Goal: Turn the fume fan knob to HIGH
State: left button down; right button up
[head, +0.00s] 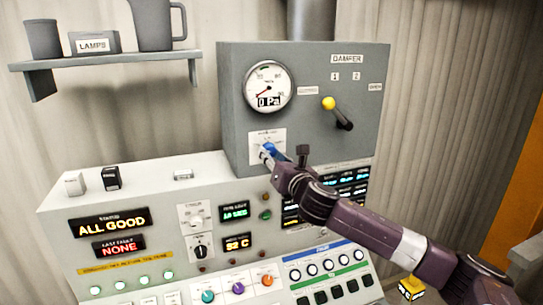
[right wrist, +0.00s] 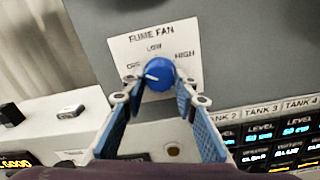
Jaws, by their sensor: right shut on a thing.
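The fume fan knob (right wrist: 157,73) is round and blue, on a white plate (right wrist: 126,46) marked OFF, LOW and HIGH. Its pale pointer mark is on the left side, toward OFF. My right gripper (right wrist: 157,85) is shut on the knob, with a blue-padded finger on either side of it. In the head view the right gripper (head: 267,153) reaches the plate (head: 256,138) on the grey box and mostly hides the knob. My left gripper is not in view.
The grey box (head: 229,85) also bears a gauge (head: 268,86) reading 0 Pa and a yellow-tipped damper lever (head: 329,103). Below it, a control panel (head: 60,211) carries displays, knobs and buttons; my right arm crosses in front. A shelf (head: 110,57) is at upper left.

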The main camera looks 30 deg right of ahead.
jog(key=m+b, duration=0.1)
jog(key=m, duration=1.1)
jog(key=m+b, duration=0.2)
jog(key=m, duration=1)
jog(key=shift+a+r+h, duration=0.1)
jog(key=shift+a+h, duration=0.1)
jog(key=shift+h, duration=0.1)
dwell(0.4)
jog(key=o, duration=1)
jog(key=shift+o, duration=0.8)
jog(key=shift+r, duration=0.1)
